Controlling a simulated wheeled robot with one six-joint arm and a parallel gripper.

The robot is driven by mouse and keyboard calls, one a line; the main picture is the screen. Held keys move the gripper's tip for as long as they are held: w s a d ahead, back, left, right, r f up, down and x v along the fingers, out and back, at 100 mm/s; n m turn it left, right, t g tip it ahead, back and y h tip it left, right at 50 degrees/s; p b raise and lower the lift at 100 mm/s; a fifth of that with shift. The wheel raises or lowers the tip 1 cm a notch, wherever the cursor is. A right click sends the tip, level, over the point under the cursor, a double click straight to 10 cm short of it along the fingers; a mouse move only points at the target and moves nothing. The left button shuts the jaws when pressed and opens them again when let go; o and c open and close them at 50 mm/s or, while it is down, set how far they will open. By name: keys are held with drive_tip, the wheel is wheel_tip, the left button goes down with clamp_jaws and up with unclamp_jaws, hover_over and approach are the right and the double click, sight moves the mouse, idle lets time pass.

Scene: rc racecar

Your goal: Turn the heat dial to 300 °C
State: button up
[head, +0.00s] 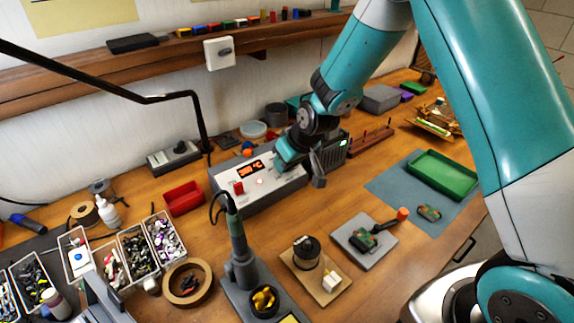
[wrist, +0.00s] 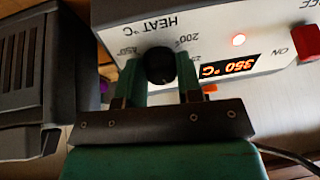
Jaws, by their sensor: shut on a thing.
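The soldering station (head: 262,186) is a pale box on the bench, with an orange display (head: 250,169) and a red switch (head: 239,188). In the wrist view its panel is upside down, and the display (wrist: 228,67) appears to read 350 °C. The black heat dial (wrist: 160,65) sits under the HEAT °C label, with part of its printed scale visible. My gripper (wrist: 160,80) has one finger on each side of the dial and is shut on it. In the head view my gripper (head: 300,168) is at the station's right end and hides the dial.
A soldering iron in its stand (head: 240,262) is in front of the station. A red bin (head: 183,198) is to its left. A dark vented box (head: 330,153) stands close on the right. A green tray (head: 443,174) lies on the blue mat further right.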

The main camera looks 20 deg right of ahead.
drive_tip(key=shift+n+b, duration=0.3)
drive_tip(key=shift+n, duration=0.6)
drive_tip(key=shift+r, duration=0.1)
drive_tip(key=o, duration=0.7)
drive_tip(key=shift+c, duration=0.2)
drive_tip(key=shift+r, duration=0.1)
drive_tip(key=b+v, duration=0.2)
drive_tip(key=v, duration=1.5)
drive_tip(key=shift+w+d+r, duration=0.1)
drive_tip(key=shift+w, duration=0.05)
